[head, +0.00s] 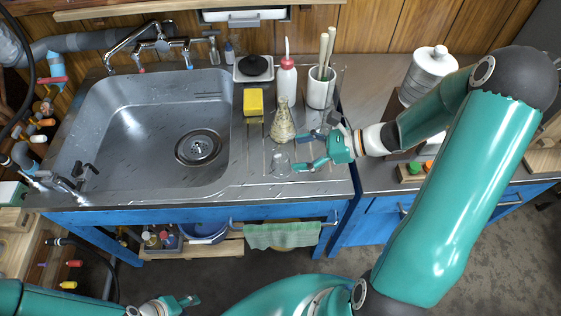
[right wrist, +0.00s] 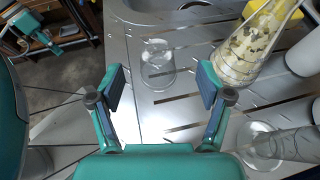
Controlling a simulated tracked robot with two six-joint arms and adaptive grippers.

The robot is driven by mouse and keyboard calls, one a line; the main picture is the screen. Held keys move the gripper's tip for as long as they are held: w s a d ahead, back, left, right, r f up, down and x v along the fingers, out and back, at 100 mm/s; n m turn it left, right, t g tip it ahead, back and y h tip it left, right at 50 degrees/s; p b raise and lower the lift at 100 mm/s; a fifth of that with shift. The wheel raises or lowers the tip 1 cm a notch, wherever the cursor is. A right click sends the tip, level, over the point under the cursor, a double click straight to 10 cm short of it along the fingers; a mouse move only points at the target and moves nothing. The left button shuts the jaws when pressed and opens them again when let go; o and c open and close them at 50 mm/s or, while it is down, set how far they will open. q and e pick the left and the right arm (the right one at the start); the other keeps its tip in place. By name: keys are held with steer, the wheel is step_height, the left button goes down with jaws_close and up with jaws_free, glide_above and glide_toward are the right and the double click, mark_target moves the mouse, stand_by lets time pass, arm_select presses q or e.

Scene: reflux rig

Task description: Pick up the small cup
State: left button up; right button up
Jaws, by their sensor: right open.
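The small cup is a clear glass (head: 280,163) standing on the drainboard right of the sink basin. In the right wrist view the clear cup (right wrist: 158,60) is ahead of and between my right gripper's fingers, apart from them. My right gripper (head: 303,150) is open and empty, pointing left toward the cup. It also shows open in the right wrist view (right wrist: 161,84). My left gripper (head: 184,302) is low at the front, away from the sink; its jaw opening is unclear.
A speckled conical flask (head: 283,125) stands close behind the cup, near my right gripper. A yellow sponge (head: 253,102), red-capped bottle (head: 287,78) and white container (head: 320,90) stand behind. Another clear glass vessel (right wrist: 285,145) is close at right in the wrist view.

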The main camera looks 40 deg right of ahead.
mark_target(288, 157)
steer(key=shift+x, duration=3)
steer(key=shift+s+a+f, duration=0.1)
steer(key=shift+s+f, duration=0.05)
steer(key=shift+s, duration=0.1)
steer(key=c, duration=0.8)
